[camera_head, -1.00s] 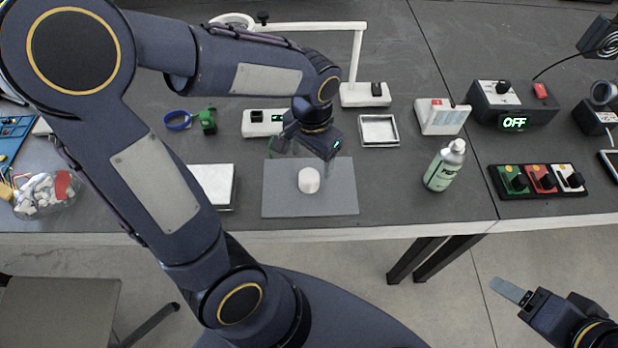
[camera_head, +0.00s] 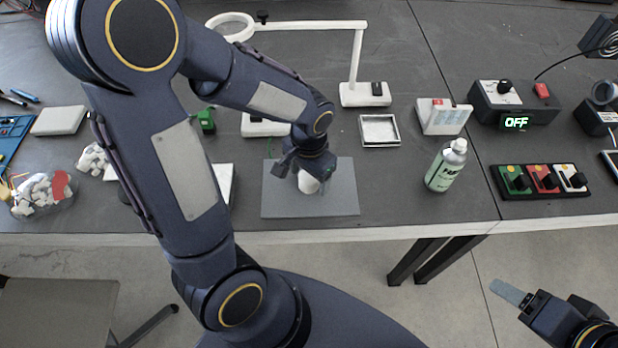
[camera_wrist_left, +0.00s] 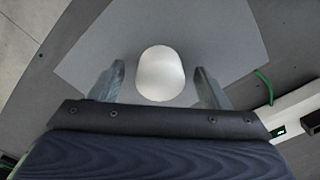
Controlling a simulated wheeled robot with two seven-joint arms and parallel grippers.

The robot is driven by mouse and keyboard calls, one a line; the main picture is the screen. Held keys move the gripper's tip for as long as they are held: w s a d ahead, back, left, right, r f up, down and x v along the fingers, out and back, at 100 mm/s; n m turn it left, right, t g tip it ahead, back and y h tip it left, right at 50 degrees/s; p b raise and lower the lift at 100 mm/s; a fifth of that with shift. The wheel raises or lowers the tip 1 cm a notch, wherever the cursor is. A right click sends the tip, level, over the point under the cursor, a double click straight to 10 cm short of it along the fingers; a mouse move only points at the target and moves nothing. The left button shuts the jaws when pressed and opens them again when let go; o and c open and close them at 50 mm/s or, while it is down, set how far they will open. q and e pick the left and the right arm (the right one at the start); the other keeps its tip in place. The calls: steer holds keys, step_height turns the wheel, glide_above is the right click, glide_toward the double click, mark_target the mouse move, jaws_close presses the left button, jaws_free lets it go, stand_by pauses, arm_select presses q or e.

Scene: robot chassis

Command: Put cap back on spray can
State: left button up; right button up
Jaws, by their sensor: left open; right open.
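The white cap (camera_head: 307,183) sits on the grey mat (camera_head: 340,200) on the bench. My left gripper (camera_head: 302,172) is right above it and partly hides it in the head view. In the left wrist view the cap (camera_wrist_left: 160,74) lies between the two open fingers of the left gripper (camera_wrist_left: 162,84), with a gap on each side. The spray can (camera_head: 445,166), green and white with a white top, stands upright to the right of the mat. My right gripper (camera_head: 509,294) is open and empty in front of the bench at the lower right; only part of it shows.
A small metal tray (camera_head: 379,131) and a white switch box (camera_head: 443,116) stand behind the mat and can. A button panel (camera_head: 540,181) and a box reading OFF (camera_head: 514,104) are at the right. A magnifier lamp (camera_head: 357,60) stands behind. Bench between mat and can is clear.

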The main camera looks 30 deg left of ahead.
arm_select(q)
steer(key=c, duration=1)
steer(key=shift+c, duration=0.3)
steer(key=shift+r, duration=0.55)
step_height(320, 180, up, 2)
steer(key=shift+r+p, duration=0.25)
steer(key=shift+p, duration=0.15)
steer(key=s+d+r, duration=0.3)
steer(key=d+r, duration=0.6)
steer(key=d, duration=0.4)
steer(key=shift+s+d+r, duration=0.2)
steer(key=shift+d+r, duration=0.05)
steer(key=shift+d, duration=0.1)
